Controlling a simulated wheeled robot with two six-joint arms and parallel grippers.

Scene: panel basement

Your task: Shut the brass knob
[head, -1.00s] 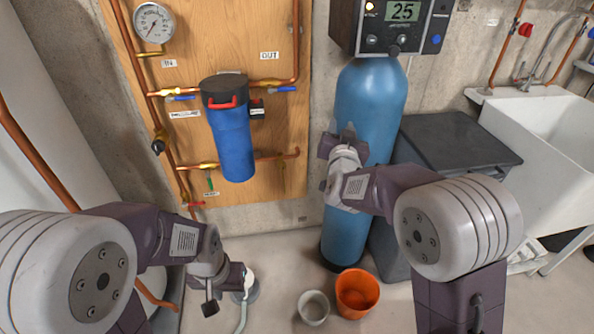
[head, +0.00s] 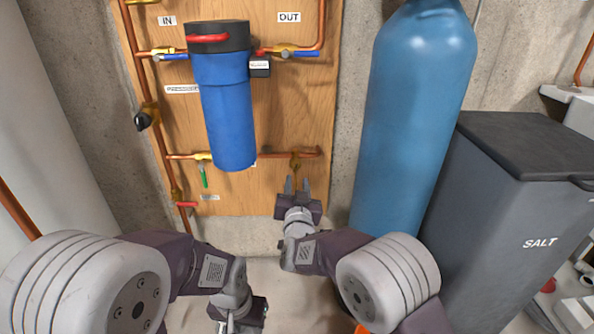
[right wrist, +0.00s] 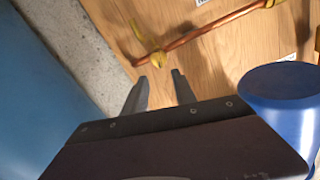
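The brass knob (head: 295,161) is at the right end of the lower copper pipe on the wooden panel. My right gripper (head: 297,184) is just below it in the head view, fingers apart and empty. In the right wrist view, the brass piece (right wrist: 157,58) on the pipe lies ahead of the open fingertips (right wrist: 160,84), with a visible gap to them. I cannot tell how far the knob is turned. My left gripper (head: 243,318) is low at the bottom edge, partly cut off, with its fingers apart and nothing seen between them.
A blue filter housing (head: 226,115) hangs left of the knob; it is at the right in the right wrist view (right wrist: 285,85). A blue tank (head: 412,110) stands close to the right, with a dark salt bin (head: 500,230) beside it. A green-handled valve (head: 204,177) is on the left.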

